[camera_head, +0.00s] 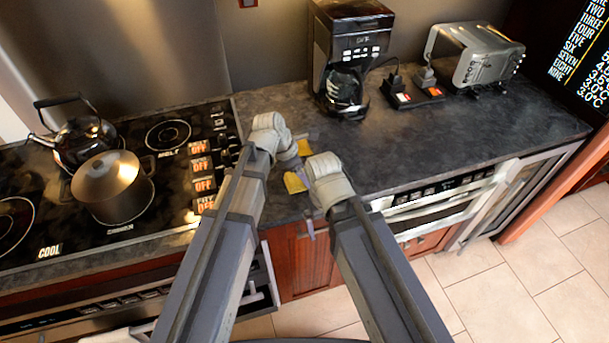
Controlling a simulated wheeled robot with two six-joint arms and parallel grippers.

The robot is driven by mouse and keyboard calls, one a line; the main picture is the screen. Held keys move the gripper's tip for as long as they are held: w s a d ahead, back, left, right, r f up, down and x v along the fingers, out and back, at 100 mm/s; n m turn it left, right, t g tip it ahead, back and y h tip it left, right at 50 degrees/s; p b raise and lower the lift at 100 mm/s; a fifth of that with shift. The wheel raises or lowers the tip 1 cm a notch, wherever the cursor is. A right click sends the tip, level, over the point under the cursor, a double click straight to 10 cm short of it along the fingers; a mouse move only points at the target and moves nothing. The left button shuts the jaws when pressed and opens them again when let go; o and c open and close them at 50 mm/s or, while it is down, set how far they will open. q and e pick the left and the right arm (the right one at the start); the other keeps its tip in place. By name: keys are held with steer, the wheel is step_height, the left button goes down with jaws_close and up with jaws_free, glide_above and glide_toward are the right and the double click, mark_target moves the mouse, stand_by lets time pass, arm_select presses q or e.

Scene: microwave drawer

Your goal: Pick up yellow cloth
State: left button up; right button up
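The yellow cloth (295,182) shows as small yellow patches on the dark countertop, just right of the cooktop, with one patch farther back and one nearer the front edge. My arms and wrists hide part of it, so its full outline is unclear. My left gripper (301,149) is at the far patch, low over the counter. My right gripper (307,207) is beside the near patch, close to the counter's front edge. The fingers of both are small and partly hidden, so I cannot tell whether either is open or holds the cloth.
A kettle (85,138) and a steel pot (111,188) stand on the cooktop (60,225) at the left. A coffee maker (348,55), a small block with plugs (413,92) and a toaster (480,55) stand at the back. The counter (440,140) right of my grippers is clear.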

step_height(320, 180, up, 10)
steer(key=p, duration=0.9)
steer(key=shift+p, duration=0.4)
